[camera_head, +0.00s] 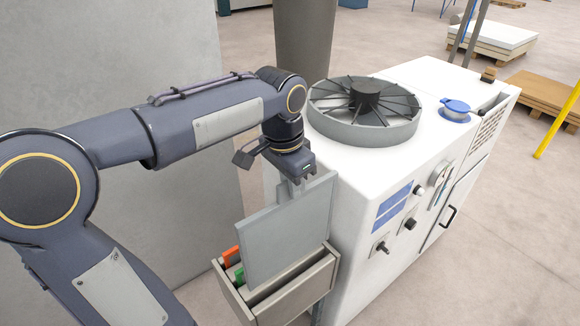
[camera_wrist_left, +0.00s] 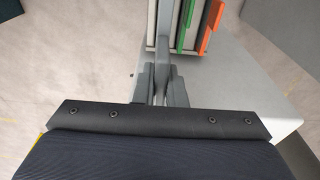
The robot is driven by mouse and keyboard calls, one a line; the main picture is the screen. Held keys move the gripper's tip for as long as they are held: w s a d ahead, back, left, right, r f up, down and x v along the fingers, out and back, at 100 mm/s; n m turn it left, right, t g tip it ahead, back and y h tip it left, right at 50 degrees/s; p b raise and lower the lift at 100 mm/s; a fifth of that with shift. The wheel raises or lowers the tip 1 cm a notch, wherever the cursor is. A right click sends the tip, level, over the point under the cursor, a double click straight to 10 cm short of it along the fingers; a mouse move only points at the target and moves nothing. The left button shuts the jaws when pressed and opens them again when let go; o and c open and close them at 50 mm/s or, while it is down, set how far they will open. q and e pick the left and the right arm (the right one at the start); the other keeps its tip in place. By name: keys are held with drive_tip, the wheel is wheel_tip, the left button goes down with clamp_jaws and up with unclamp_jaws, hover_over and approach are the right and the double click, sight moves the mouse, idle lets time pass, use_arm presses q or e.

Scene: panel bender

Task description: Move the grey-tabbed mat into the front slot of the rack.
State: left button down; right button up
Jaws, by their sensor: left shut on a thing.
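My left gripper (camera_head: 297,182) is shut on the grey-tabbed mat (camera_head: 290,238), a flat light grey sheet held upright by its top edge. The mat hangs over the rack (camera_head: 303,292), an open beige box on the side of the white machine. Its lower edge is close to the rack's opening, near the front wall; I cannot tell whether it has entered a slot. In the left wrist view the closed fingers (camera_wrist_left: 162,87) grip the mat's tab, and the mat shows edge-on. My right gripper is not in view.
An orange-tabbed mat (camera_head: 231,256) and a green-tabbed mat (camera_head: 239,274) stand in the rack behind the held mat. The white machine (camera_head: 350,190) with a round fan (camera_head: 365,108) stands right beside the rack. A grey panel (camera_head: 190,190) rises at the left.

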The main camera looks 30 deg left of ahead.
sight(290, 199)
use_arm(q)
drive_tip(key=shift+w+a+f, duration=0.1)
drive_tip(key=shift+w+f, duration=0.05)
drive_tip(key=shift+s+d+f+b, duration=0.25)
drive_tip(key=shift+s+f+b, duration=0.15)
drive_tip(key=shift+b, duration=0.25)
drive_tip(key=f+b, duration=0.2)
drive_tip(key=f, duration=0.1)
drive_tip(key=shift+w+a, duration=0.15)
drive_tip(key=shift+w, duration=0.05)
drive_tip(key=shift+s+f+b, duration=0.1)
drive_tip(key=shift+f+b, duration=0.45)
drive_tip(key=shift+b, duration=0.25)
drive_tip(key=shift+f, duration=0.2)
